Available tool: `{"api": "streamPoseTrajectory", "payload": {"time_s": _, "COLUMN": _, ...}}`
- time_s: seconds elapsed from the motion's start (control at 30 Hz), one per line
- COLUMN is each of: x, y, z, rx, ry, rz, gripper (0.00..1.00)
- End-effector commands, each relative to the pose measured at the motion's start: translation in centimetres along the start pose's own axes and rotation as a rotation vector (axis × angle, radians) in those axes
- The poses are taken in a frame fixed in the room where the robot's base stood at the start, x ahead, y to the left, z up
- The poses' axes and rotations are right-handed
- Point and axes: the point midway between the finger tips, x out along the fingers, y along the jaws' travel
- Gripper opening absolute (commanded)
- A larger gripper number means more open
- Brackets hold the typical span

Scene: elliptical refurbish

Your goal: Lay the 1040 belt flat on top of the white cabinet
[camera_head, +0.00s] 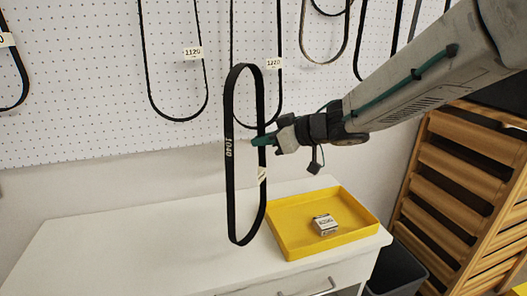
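The black 1040 belt (229,175) hangs upright as a long loop in front of the pegboard, with "1040" printed on its left strand. My gripper (264,141) comes in from the right, and its green fingertips meet the belt's right strand, apparently shut on it. The fingertip gap itself is too small to see clearly. The belt's lower end shows in front of the white cabinet top (130,240); whether it touches the top cannot be told.
A yellow tray (284,236) with a small box (325,224) sits on the cabinet's right part. Other belts, including 1120 (148,70), hang on the pegboard (90,90). A wooden slatted rack (455,205) and a grey bin (398,268) stand right. The cabinet's left part is clear.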

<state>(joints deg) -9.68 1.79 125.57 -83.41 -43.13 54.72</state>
Motion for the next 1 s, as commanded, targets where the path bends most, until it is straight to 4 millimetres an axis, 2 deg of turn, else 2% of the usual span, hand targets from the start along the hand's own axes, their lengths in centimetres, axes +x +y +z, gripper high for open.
{"api": "streamPoseTrajectory", "payload": {"time_s": 0.1, "x": 0.7, "y": -0.2, "z": 1.8, "rx": 0.004, "ry": -0.003, "rz": -0.002, "gripper": 0.0}}
{"api": "streamPoseTrajectory", "payload": {"time_s": 0.2, "x": 1.1, "y": -0.3, "z": 2.6, "rx": 0.003, "ry": -0.002, "rz": -0.002, "gripper": 0.0}}
{"api": "streamPoseTrajectory", "payload": {"time_s": 0.63, "x": 1.2, "y": -0.3, "z": 3.1, "rx": 0.001, "ry": -0.001, "rz": -0.001, "gripper": 0.0}}
{"api": "streamPoseTrajectory", "payload": {"time_s": 0.7, "x": 1.2, "y": -0.3, "z": 3.0, "rx": 0.0, "ry": 0.0, "rz": -0.001, "gripper": 0.24}}
{"api": "streamPoseTrajectory", "payload": {"time_s": 0.73, "x": 1.2, "y": -0.3, "z": 3.0, "rx": 0.0, "ry": -0.001, "rz": -0.001, "gripper": 0.26}}
{"api": "streamPoseTrajectory", "payload": {"time_s": 1.0, "x": 1.2, "y": -0.3, "z": 3.0, "rx": 0.0, "ry": -0.001, "rz": -0.001, "gripper": 0.26}}
